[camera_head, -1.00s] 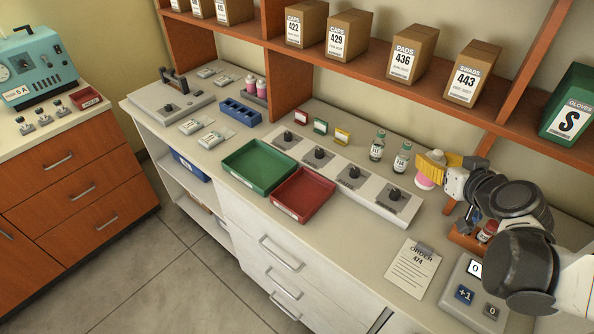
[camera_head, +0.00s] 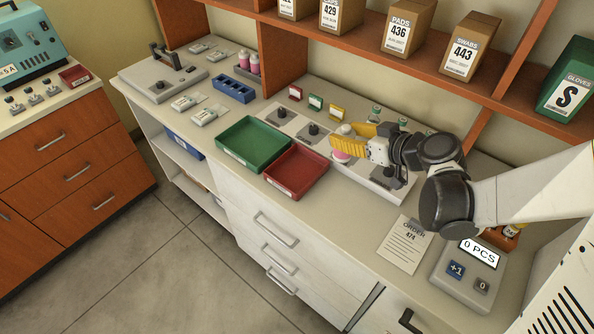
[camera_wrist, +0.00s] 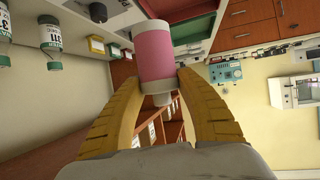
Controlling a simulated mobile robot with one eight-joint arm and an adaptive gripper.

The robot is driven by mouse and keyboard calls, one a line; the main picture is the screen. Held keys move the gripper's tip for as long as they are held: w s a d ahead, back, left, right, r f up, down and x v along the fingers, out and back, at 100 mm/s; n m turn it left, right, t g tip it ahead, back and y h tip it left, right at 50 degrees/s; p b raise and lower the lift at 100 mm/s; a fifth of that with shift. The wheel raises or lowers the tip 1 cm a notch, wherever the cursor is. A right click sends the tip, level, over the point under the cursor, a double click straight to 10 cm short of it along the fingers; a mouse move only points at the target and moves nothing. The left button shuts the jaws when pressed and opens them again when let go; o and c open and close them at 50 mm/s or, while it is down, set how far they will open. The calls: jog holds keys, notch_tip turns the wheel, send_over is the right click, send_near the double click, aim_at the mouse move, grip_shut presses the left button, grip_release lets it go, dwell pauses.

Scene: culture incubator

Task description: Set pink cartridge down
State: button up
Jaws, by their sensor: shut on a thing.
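My gripper (camera_head: 352,145), with yellow fingers, is shut on the pink cartridge (camera_head: 340,156). In the head view it holds the cartridge over the right part of the white strip of knobbed stations (camera_head: 284,119), beside the red tray. In the wrist view the cartridge (camera_wrist: 167,55) sits between the fingertips (camera_wrist: 155,92). It has a pink band, white ends and a narrow nozzle pointing back toward my palm. I cannot tell its height above the strip. My arm hides the strip's right part.
The green tray (camera_head: 247,159) and red tray (camera_head: 286,187) lie in front of the strip. Small red, green and yellow cards (camera_head: 337,112) and vials (camera_head: 375,112) stand behind it. An order sheet (camera_head: 404,246) and a counter reading 0 PCS (camera_head: 460,275) lie right.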

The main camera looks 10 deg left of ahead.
jog(key=shift+w+a+f+b, duration=0.25)
jog(key=shift+a+f+b, duration=0.75)
jog(key=shift+a+f, duration=0.95)
jog(key=shift+w+a+f+b, duration=0.3)
jog(key=shift+a+f+b, duration=0.75)
jog(key=shift+a+f, duration=0.9)
jog(key=shift+w+a+f+b, duration=0.25)
jog(key=shift+a+f+b, duration=0.75)
jog(key=shift+a+f, duration=0.95)
jog(key=shift+a+r, duration=0.15)
jog(key=shift+a, duration=0.1)
jog(key=o, duration=1.2)
jog(key=shift+c, duration=0.2)
jog(key=shift+r, duration=0.1)
